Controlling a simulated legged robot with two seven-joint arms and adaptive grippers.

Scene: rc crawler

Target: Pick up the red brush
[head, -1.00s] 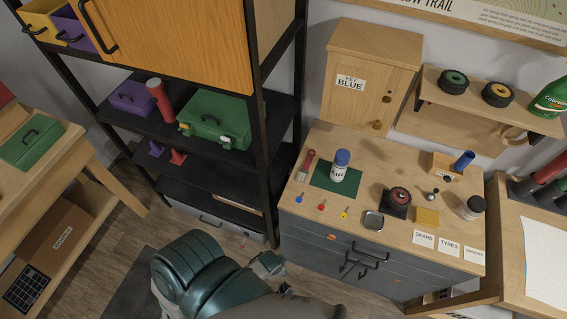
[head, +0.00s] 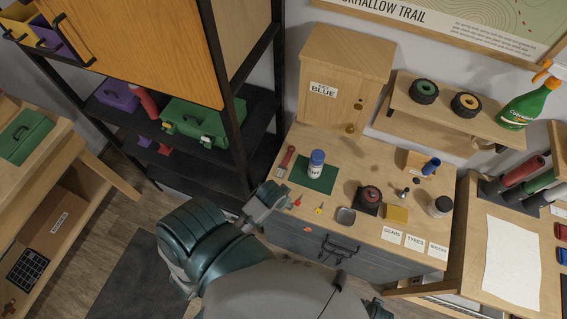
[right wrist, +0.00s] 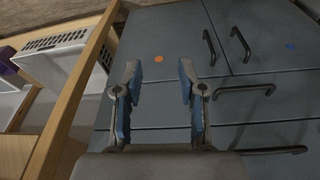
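The red brush (head: 286,160) lies near the back left of the grey cabinet's wooden top (head: 345,182), beside a green mat (head: 322,181) with a blue-capped bottle (head: 316,164) on it. My left gripper (head: 272,207) is at the cabinet's left front edge, in front of the brush and apart from it. Its fingers are too small and partly hidden to show whether they are open. My right gripper (right wrist: 158,90) is open and empty in the right wrist view, facing the grey cabinet front.
Small red and yellow items lie near the cabinet's front edge, by a metal tray (head: 346,216). A black shelf rack (head: 225,155) stands close on the left. A wooden key box (head: 342,75) stands behind the brush. A bench with white paper (head: 512,262) is on the right.

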